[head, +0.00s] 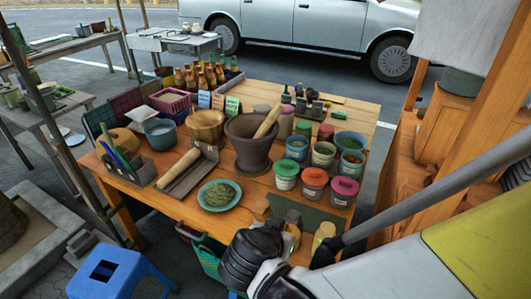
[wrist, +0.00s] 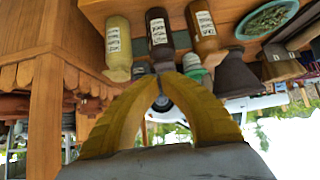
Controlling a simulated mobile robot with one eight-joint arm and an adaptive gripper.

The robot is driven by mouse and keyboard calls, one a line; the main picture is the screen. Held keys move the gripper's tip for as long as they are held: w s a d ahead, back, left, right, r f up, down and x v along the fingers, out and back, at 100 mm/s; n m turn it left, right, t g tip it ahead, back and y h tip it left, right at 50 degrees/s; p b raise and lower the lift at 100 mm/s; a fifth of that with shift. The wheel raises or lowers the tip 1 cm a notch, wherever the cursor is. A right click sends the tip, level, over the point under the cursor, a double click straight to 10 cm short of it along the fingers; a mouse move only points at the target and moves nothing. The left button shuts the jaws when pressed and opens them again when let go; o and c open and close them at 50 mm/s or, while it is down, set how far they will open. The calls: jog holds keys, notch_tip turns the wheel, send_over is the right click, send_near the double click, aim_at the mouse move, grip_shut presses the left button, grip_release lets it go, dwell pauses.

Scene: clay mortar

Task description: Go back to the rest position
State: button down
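My gripper (wrist: 160,80) shows in the wrist view as two yellow fingers that curve together, their tips meeting with nothing visible held. It is in front of the table edge, apart from three labelled bottles: a yellow one (wrist: 118,45), a dark one (wrist: 159,38) and a brown one (wrist: 204,32). The wrist view is upside down. In the head view, the black end of my arm is at the lower middle, by the table's front edge; the fingers cannot be made out there.
The wooden table (head: 345,110) carries a large mortar (head: 250,145) with a pestle, lidded jars (head: 314,182), a green plate (head: 219,194) and bottles. A blue stool (head: 120,272) stands at lower left. A wooden cabinet (head: 440,130) is at right. A car (head: 300,22) is behind.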

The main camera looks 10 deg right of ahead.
jog(key=s+a+f, duration=0.2)
jog(key=s+a, duration=0.1)
jog(key=s+d+r+n+g+y, duration=0.1)
jog(key=s+d+r+n+y, duration=0.2)
jog(key=d+r, duration=0.6)
notch_tip(320, 180, up, 2)
jog(key=n+y, duration=0.2)
jog(key=n, duration=0.1)
jog(key=shift+d+n, duration=0.3)
jog(key=shift+n, duration=0.1)
